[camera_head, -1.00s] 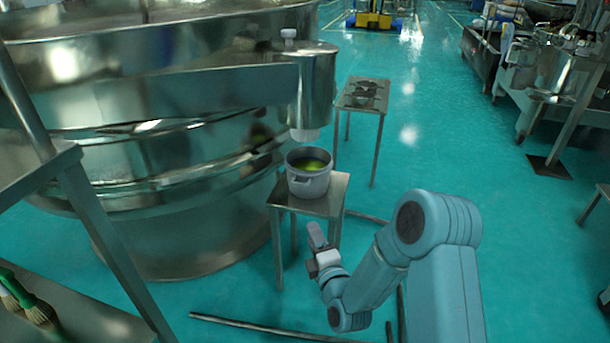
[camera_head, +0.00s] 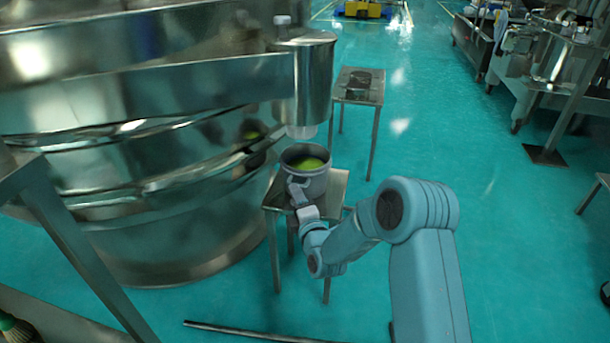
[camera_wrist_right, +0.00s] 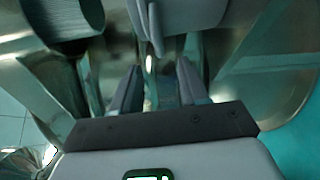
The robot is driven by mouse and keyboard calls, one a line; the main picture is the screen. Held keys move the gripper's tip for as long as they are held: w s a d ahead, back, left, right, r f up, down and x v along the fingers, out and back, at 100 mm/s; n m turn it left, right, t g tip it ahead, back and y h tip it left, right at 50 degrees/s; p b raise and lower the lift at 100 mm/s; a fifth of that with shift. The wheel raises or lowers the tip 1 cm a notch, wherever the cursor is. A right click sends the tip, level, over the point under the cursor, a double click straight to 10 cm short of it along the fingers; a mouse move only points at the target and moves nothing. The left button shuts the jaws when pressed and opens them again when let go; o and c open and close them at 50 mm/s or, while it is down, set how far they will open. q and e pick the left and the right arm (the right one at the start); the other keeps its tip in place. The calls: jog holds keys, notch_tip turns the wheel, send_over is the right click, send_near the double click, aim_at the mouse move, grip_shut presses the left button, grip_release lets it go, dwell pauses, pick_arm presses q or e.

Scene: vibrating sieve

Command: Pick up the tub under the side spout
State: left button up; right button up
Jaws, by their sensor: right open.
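The tub (camera_head: 317,184) is a grey round pot with yellow-green contents. It stands upright on a small metal stand (camera_head: 336,186), below the side spout (camera_head: 301,131) of the large sieve. My right gripper (camera_head: 296,192) is at the near side of the tub and covers part of its wall. In the right wrist view, the two fingers (camera_wrist_right: 160,85) are apart with nothing held between them. The pale tub wall (camera_wrist_right: 195,14) and a handle show just beyond the fingertips; I cannot tell whether they touch. My left gripper is not in view.
The large shiny sieve (camera_head: 150,160) fills the left side, close to the stand. A second metal table (camera_head: 360,84) stands behind the tub. A metal bar (camera_head: 250,332) lies low in front. The green floor to the right is mostly clear.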

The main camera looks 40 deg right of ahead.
aim_at(290, 182)
jog(key=b+x, duration=0.2)
jog(key=x, duration=0.4)
jog(key=shift+w+d+f, duration=0.1)
jog(key=shift+d+f, duration=0.05)
jog(key=shift+w+d, duration=0.1)
jog(key=shift+w, duration=0.15)
grip_shut()
jog(key=shift+r, duration=0.2)
